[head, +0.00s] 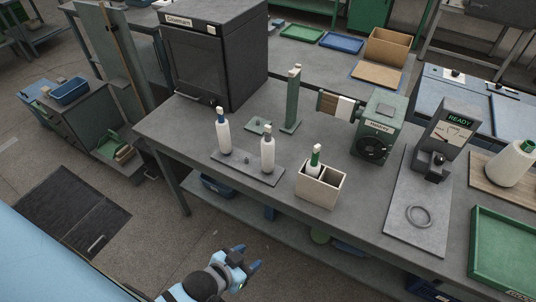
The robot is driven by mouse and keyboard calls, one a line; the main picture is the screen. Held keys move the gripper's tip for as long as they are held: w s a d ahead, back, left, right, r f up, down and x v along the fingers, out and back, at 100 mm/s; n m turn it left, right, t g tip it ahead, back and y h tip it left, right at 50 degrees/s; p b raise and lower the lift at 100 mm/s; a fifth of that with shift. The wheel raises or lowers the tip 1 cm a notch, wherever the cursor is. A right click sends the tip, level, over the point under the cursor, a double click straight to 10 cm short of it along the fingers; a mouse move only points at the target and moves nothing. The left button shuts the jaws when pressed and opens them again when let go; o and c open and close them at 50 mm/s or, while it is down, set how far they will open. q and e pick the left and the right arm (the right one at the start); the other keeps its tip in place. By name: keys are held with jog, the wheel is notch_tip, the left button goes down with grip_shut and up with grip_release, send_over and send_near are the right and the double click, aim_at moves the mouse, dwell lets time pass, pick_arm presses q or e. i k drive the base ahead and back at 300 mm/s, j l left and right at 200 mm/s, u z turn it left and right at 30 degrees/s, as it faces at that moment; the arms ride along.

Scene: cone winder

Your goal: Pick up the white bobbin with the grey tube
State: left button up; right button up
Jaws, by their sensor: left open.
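Two white bobbins stand upright on a grey peg board (232,166) on the table. The right one (267,154), with a pale greyish tube tip, seems to be the bobbin with the grey tube. The left one (223,137) has a blue tube tip. A third white bobbin (315,160) with a green tube stands in a cream two-part box (318,192). My left gripper (249,257) is open and empty, in front of the table edge, nearer to me than the bobbins and apart from them. My right gripper is out of view.
A dark cabinet (205,60) stands behind the bobbins at the left. A green post (292,105) and the green winder (377,130) stand behind and to the right. A gauge with a READY display (448,130) and a green tray (500,260) are further right.

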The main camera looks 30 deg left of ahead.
aim_at(267, 143)
jog(key=z, duration=0.4)
jog(key=j+z, duration=0.5)
jog(key=k+j+z, duration=0.1)
jog(key=j+z, duration=0.25)
jog(key=z, duration=0.15)
jog(key=k+j+z, duration=0.1)
jog(key=j, duration=0.25)
jog(key=k+j+z, duration=0.15)
jog(key=j, duration=0.15)
jog(key=k+j+z, duration=0.1)
jog(key=j, duration=0.2)
jog(key=k, duration=0.05)
